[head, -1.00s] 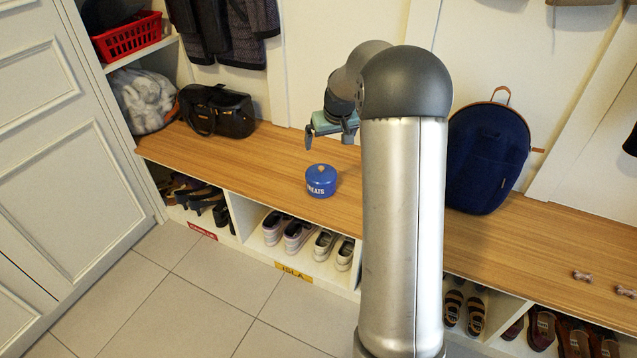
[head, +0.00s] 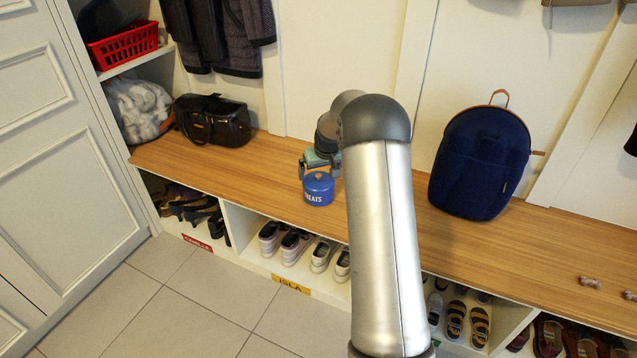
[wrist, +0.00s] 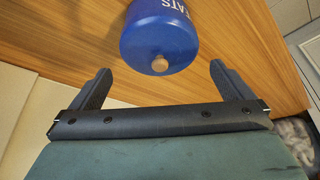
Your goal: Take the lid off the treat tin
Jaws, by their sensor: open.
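The blue treat tin (head: 318,195) stands upright on the wooden bench, with white lettering on its side. Its blue lid (wrist: 140,45) is on and has a small tan wooden knob (wrist: 160,63). My gripper (head: 319,171) is just above and behind the tin in the head view. In the wrist view my gripper (wrist: 160,72) is open, with one finger on each side of the knob's line and nothing held. The knob lies near the fingertip line, but I cannot tell the remaining gap. My arm partly hides the bench to the right of the tin.
A black handbag (head: 213,120) sits on the bench to the left. A navy backpack (head: 482,165) leans on the wall to the right. Two small bone-shaped things (head: 590,282) lie far right. Shoes (head: 285,242) fill the cubbies below. The bench (head: 265,165) around the tin is clear.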

